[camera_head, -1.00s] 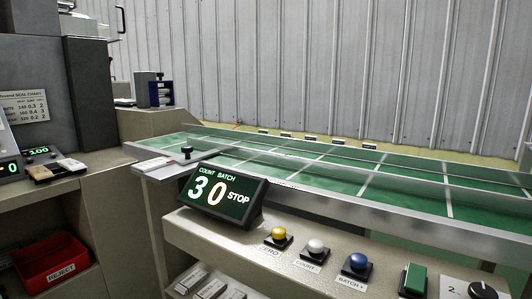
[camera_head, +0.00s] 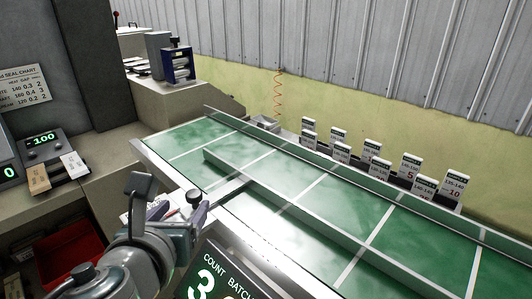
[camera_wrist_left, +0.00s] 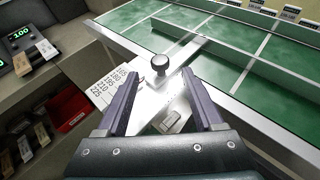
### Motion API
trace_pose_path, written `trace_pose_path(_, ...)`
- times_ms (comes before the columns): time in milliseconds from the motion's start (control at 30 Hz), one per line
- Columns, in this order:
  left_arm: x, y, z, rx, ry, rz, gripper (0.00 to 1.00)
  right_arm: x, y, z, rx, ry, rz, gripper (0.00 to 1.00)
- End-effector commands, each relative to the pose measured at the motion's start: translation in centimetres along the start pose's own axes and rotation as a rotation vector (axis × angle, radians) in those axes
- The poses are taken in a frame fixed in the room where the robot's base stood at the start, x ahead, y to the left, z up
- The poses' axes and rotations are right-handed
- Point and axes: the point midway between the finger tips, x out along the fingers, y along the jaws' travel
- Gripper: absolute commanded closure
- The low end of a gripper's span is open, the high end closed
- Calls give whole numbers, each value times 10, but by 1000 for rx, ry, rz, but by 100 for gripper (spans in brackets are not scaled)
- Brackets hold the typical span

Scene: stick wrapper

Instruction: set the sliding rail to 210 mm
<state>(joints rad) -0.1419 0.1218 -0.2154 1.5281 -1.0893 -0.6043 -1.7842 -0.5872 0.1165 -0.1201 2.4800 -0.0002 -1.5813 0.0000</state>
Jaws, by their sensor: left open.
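The sliding rail (camera_head: 300,212) is a long pale bar lying along the green conveyor belt. A flat arm joins it to a dark round knob (camera_head: 195,197) at the near edge, also seen in the left wrist view (camera_wrist_left: 160,63). A white scale card (camera_wrist_left: 112,88) with printed numbers lies beside the knob, partly behind a finger; I cannot read the setting. My left gripper (camera_head: 168,205) is open and empty at the near belt edge. In the left wrist view its fingers (camera_wrist_left: 160,84) stand either side of the knob's line, with the knob just beyond the tips. My right gripper is not in view.
A count display (camera_head: 222,280) stands close to my left arm. Several numbered white boxes (camera_head: 410,165) line the belt's far side. A red bin (camera_head: 72,250) is at lower left, below a counter with a small lit readout (camera_head: 44,139). The belt is otherwise clear.

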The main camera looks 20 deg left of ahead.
Motion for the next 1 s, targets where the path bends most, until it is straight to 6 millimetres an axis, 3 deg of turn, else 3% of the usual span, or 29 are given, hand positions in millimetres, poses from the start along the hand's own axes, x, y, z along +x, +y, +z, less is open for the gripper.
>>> trace_pose_path(100,26,0,-2,-3,-1,2,31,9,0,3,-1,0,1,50)
trace_pose_path(300,53,0,-1,-4,-1,1,31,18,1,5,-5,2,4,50)
trace_pose_path(700,61,0,0,-6,1,2,31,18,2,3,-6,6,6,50)
trace_pose_path(1000,61,0,0,-6,1,2,65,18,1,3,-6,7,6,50)
